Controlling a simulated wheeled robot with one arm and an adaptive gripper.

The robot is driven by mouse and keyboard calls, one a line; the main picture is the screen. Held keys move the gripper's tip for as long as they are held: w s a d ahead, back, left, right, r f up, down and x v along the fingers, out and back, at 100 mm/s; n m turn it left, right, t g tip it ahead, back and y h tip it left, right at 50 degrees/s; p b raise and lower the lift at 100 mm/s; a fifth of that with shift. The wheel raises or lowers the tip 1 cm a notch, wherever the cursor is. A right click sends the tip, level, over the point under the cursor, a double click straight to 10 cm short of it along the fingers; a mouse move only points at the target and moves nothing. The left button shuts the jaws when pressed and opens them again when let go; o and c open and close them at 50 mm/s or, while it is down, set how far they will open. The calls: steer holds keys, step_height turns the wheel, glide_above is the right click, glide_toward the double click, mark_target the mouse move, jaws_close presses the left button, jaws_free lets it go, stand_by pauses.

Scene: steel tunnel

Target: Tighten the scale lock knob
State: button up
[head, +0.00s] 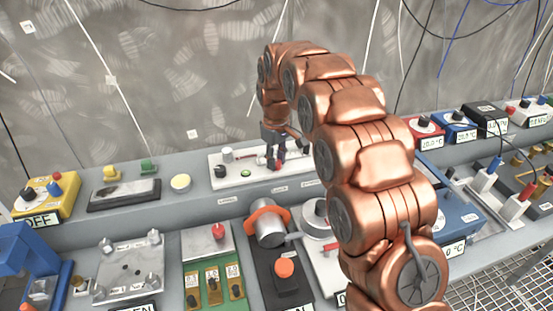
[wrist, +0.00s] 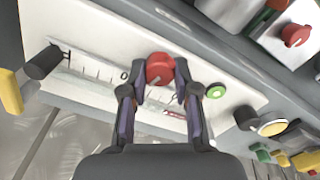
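The red scale lock knob (wrist: 160,68) has a pale pointer line and sits on a white plate (wrist: 90,28) beside a marked scale (wrist: 88,66). In the wrist view my gripper (wrist: 161,88) has its two fingers apart, one on each side of the knob. I cannot tell whether the fingers touch it. In the head view my gripper (head: 276,163) points down over the white plate (head: 225,181), which is on the back ledge. The knob is mostly hidden there by the fingers.
A green-ringed bubble level (wrist: 216,91) and a dark cylinder (wrist: 42,62) are on the same plate. An orange-collared cylinder (head: 268,222) stands in front of the ledge. A dark tray (head: 124,194) and a yellow box (head: 45,198) are to the left.

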jaws_close()
steer(key=shift+f+m+b, duration=0.1)
steer(key=shift+m+b, duration=0.25)
steer(key=shift+m, duration=0.05)
steer(key=m+b, duration=0.2)
steer(key=m, duration=0.1)
steer(key=m+b, duration=0.2)
steer(key=m, duration=0.8)
steer(key=shift+m+b, duration=0.35)
steer(key=shift+m, duration=0.05)
steer(key=m, duration=0.5)
steer(key=shift+m, duration=0.4)
